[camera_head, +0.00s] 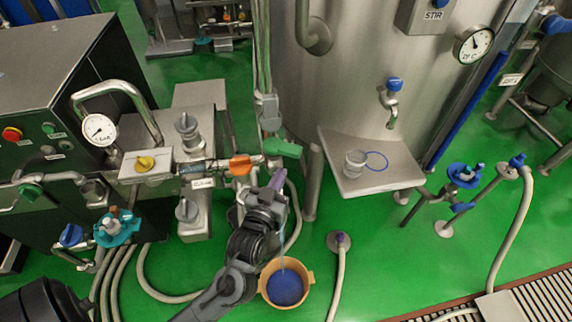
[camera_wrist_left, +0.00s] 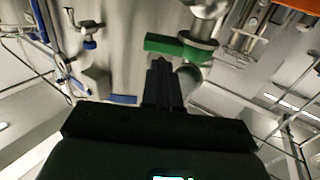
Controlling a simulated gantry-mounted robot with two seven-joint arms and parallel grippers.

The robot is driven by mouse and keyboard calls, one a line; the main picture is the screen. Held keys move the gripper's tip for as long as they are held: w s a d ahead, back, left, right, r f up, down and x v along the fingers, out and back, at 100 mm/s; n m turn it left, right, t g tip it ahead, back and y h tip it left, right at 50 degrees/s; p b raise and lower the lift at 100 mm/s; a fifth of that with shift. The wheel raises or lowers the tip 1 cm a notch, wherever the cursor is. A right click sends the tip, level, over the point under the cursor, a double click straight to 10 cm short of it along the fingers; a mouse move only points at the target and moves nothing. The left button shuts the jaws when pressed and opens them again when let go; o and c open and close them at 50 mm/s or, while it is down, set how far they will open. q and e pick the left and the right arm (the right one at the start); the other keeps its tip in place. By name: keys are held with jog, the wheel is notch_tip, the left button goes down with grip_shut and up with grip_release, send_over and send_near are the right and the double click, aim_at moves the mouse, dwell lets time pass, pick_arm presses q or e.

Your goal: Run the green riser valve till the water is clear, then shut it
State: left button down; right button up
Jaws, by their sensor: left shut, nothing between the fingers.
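The green riser valve shows its green handle (camera_head: 284,149) in the head view, right of an orange handle on the same pipe run. It also shows in the left wrist view, where the green handle (camera_wrist_left: 164,45) lies just beyond my fingertips. My left gripper (camera_head: 278,180) is shut and empty, just below the handle; I cannot tell whether it touches it. A tan bucket (camera_head: 266,291) stands on the floor below, with blue-looking liquid (camera_head: 285,288) in it. A thin pale stream seems to fall into it, partly hidden by my arm. My right gripper is not in view.
The orange handle (camera_head: 240,165) and a yellow-knobbed box (camera_head: 146,163) are close on the left. A steel tank (camera_head: 350,85) stands behind, with a shelf (camera_head: 395,180) bearing a clear beaker (camera_head: 355,163). Hoses run along the green floor beside the bucket.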

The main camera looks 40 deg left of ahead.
aim_at(296, 156)
pick_arm(q)
jog(key=shift+b+x, duration=0.5)
jog(key=shift+x, duration=2.15)
jog(key=shift+w+d+r+p, duration=0.1)
jog(key=shift+p, duration=0.3)
jog(key=shift+w+n+y, duration=0.1)
jog(key=shift+n+y, duration=0.2)
jog(key=shift+y, duration=0.1)
jog(key=shift+p, duration=0.4)
jog(key=shift+w+d+n+g+y+p, duration=0.15)
jog(key=shift+w+n+g+y+p, duration=0.2)
jog(key=shift+n+g+y+p, duration=0.25)
jog(key=w+p, duration=0.2)
jog(key=p, duration=0.1)
jog(key=shift+w, duration=0.1)
jog(key=shift+w+p, duration=0.35)
jog(key=shift+p, duration=0.15)
